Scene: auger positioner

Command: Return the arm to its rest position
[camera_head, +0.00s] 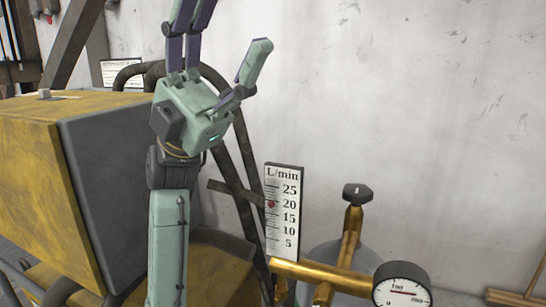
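My arm rises at the lower left of the head view, with a pale green link pointing up. My gripper (224,38) is at its top, its pale green palm raised in front of the wall. Two purple fingers reach up and are cut off by the top edge. One pale green finger bends out to the right. The fingers are spread apart, and nothing shows between them.
A yellow machine (28,165) with a grey side stands left, close behind my arm. Dark hoses (222,85) run behind my gripper. An L/min gauge (283,210), a brass valve (351,220) and a round dial (402,285) stand lower right. Upper right shows bare wall.

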